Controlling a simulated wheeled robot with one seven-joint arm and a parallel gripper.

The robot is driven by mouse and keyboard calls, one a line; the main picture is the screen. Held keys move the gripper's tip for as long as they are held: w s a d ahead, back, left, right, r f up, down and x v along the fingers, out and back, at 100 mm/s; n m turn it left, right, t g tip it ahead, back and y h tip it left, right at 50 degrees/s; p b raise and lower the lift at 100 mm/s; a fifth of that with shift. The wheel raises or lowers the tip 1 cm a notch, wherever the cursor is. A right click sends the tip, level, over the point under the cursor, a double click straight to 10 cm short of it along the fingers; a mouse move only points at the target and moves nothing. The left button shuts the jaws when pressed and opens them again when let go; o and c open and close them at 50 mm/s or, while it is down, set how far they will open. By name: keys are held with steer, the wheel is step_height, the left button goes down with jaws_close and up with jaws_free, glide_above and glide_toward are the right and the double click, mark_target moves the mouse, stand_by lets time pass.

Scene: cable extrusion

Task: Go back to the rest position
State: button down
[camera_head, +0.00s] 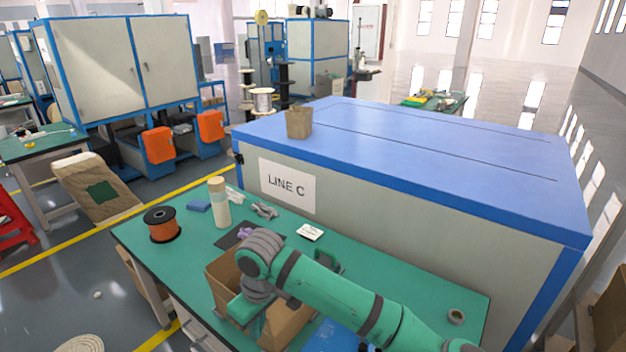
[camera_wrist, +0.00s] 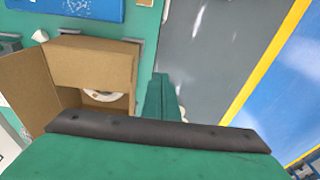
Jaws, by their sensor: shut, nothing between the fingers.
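My gripper shows in the wrist view (camera_wrist: 163,84) as narrow green fingers pressed together, with nothing held between them. In the head view my green arm with a grey wrist reaches over the green workbench (camera_head: 405,283) from the lower right. The green hand end (camera_head: 243,308) shows in front of the open cardboard box (camera_head: 222,272); its fingertips are hard to make out there. In the wrist view the box (camera_wrist: 95,65) lies left of the fingers, with a white ring-shaped item (camera_wrist: 103,96) inside. The arm hides part of the box in the head view.
An orange spool (camera_head: 163,226), a pale cylinder (camera_head: 219,203), a blue block (camera_head: 199,206) and a white card (camera_head: 310,232) stand or lie on the bench. A tape roll (camera_head: 456,316) is at right. The blue-topped LINE C cabinet (camera_head: 430,150) rises behind the bench.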

steer(key=s+a+r+m+t+y, duration=0.15)
steer(key=a+y, duration=0.35)
steer(key=a, duration=0.6)
steer(key=a+r+m+t+y, duration=0.1)
steer(key=a+r+t+y, duration=0.1)
steer(key=a+y, duration=0.65)
steer(key=s+d+f+m+t+h, duration=1.2)
steer(key=s+d+f+m, duration=0.15)
steer(key=d, duration=0.45)
steer(key=s+d+n+h, duration=0.1)
steer(key=s+d+n, duration=0.1)
steer(key=s+d, duration=0.5)
steer(key=s+d+n+h, duration=0.2)
steer(key=s+d, duration=0.5)
steer(key=s, duration=0.7)
steer(key=shift+s+d+n, duration=0.3)
steer(key=shift+d+n, duration=0.1)
steer(key=shift+n, duration=0.1)
